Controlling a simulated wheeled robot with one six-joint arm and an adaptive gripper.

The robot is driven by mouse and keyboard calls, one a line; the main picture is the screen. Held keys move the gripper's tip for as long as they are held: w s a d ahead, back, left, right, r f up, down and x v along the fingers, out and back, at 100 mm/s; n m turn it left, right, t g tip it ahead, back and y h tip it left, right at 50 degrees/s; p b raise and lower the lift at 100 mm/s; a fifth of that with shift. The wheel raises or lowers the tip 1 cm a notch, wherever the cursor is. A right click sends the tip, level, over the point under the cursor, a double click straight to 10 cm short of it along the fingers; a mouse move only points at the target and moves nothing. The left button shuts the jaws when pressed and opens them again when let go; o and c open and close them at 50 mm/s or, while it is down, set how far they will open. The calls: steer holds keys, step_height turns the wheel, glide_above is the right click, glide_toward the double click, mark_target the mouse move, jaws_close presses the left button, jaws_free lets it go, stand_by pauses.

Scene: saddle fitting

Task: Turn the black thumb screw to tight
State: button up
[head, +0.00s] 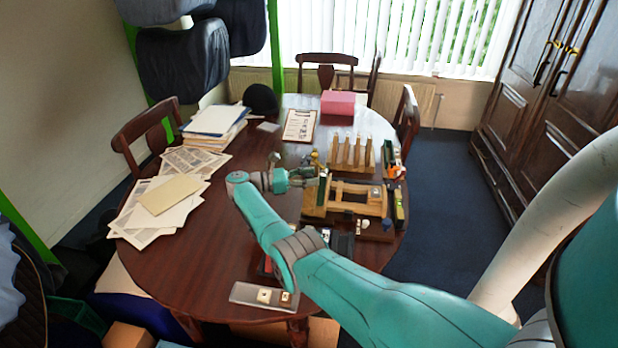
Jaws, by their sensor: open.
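A wooden fixture (357,189) with a frame-like top stands on the right side of the oval table. My gripper (312,177) is at the left edge of this fixture, beside a dark green upright part (321,189). Its jaws are open, small in this view and partly blended with the things behind. I cannot tell whether they touch anything. I cannot make out the black thumb screw; it is too small or hidden behind my gripper or the fixture.
A wooden rack with upright pegs (351,155) stands behind the fixture. A yellow level-like bar (399,206) is at its right. Papers (160,205) cover the table's left side. A grey tray (245,294) lies near the front edge. The table's middle left is clear.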

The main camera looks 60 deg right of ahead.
mark_target(309, 175)
steer(key=shift+r, duration=0.1)
step_height(309, 175, up, 10)
steer(key=shift+f, duration=0.1)
stand_by(0.3)
